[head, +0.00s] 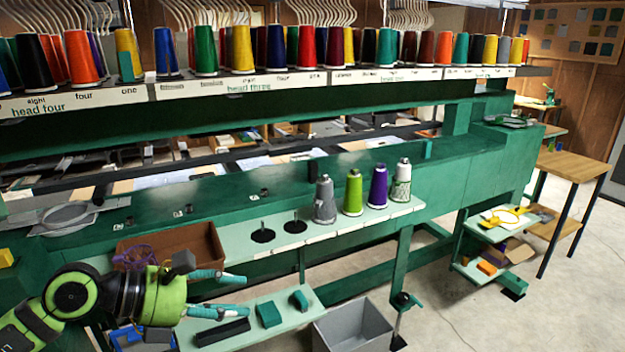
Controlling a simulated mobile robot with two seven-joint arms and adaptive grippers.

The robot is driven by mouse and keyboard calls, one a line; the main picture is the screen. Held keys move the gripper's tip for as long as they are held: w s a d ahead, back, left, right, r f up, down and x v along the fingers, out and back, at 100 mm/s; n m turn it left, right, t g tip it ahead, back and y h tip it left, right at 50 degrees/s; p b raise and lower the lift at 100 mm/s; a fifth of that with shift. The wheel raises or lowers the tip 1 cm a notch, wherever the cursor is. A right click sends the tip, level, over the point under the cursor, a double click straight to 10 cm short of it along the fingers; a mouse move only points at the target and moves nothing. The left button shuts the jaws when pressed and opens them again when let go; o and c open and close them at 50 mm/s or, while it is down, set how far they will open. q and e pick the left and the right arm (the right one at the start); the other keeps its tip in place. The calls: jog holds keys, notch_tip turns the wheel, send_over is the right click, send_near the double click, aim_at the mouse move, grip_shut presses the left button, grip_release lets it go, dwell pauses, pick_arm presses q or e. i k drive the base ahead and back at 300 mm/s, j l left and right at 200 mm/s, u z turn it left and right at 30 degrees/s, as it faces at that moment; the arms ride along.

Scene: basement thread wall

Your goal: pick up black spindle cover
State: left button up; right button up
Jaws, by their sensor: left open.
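Two black round spindle bases with thin upright pins, one on the left (263,235) and one on the right (295,226), stand on the pale green ledge (335,229) of the machine. I cannot tell whether either is the black spindle cover. A long black block (222,332) lies on the lower pale green shelf (268,328). My left gripper (242,295) comes in from the lower left, its teal fingers spread and nothing between them. In the picture it is below the spindle bases and above the black block. My right gripper is not in view.
Grey (325,201), green (354,193), purple (378,187) and white patterned (401,182) cones stand right of the spindles. A brown bin (205,241) is behind my gripper. A grey bin (357,329) is on the floor. Teal blocks (268,314) lie on the lower shelf.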

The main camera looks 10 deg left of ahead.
aim_at(311, 165)
jog(key=i, duration=2)
